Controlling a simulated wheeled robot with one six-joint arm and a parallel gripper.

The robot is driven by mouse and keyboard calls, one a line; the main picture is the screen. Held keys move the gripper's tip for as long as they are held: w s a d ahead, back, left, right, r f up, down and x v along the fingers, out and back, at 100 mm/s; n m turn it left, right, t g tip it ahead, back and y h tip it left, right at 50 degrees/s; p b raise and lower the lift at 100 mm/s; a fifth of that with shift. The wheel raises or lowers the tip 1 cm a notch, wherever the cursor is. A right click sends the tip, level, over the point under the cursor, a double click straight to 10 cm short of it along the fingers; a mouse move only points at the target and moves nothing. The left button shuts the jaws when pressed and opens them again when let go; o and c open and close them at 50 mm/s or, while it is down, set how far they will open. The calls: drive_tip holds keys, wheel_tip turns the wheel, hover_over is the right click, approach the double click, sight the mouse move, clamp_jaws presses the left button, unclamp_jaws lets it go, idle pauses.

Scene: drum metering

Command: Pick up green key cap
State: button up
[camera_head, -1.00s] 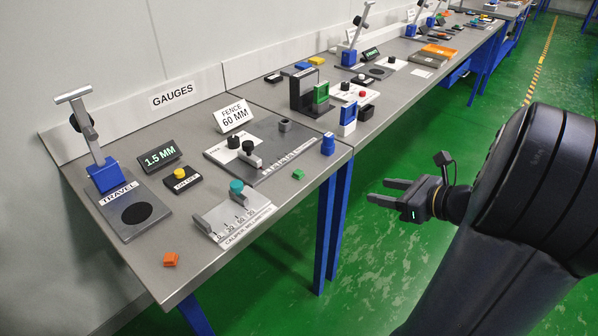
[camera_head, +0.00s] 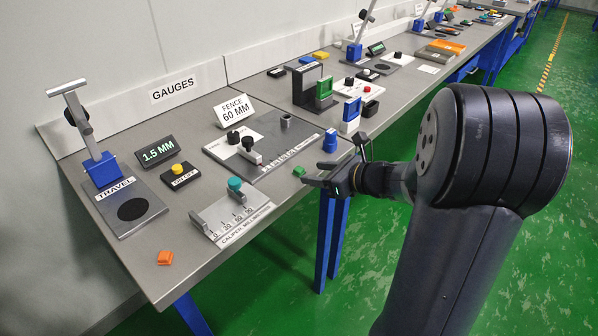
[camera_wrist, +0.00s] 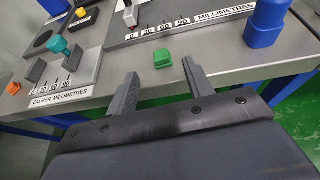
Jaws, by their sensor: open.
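The green key cap (camera_head: 299,171) lies on the grey bench near its front edge, to the right of the caliper block. My gripper (camera_head: 312,181) is just in front of it at the bench edge, open and empty. In the wrist view the green key cap (camera_wrist: 163,58) sits beyond the fingertips, across from the gap between the two fingers of my gripper (camera_wrist: 160,76). The fingers do not touch it.
The caliper block (camera_head: 232,212) stands to the left of the cap, and a blue knob (camera_head: 330,141) stands to the right. The fence plate (camera_head: 262,147) is behind. An orange cap (camera_head: 165,257) lies near the front left corner. Bare bench surrounds the green cap.

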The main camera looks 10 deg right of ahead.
sight(299, 169)
drive_tip(key=x, duration=0.5)
drive_tip(key=shift+w+d+r, duration=0.1)
drive_tip(key=shift+r, duration=0.1)
drive_tip(key=c, duration=1.1)
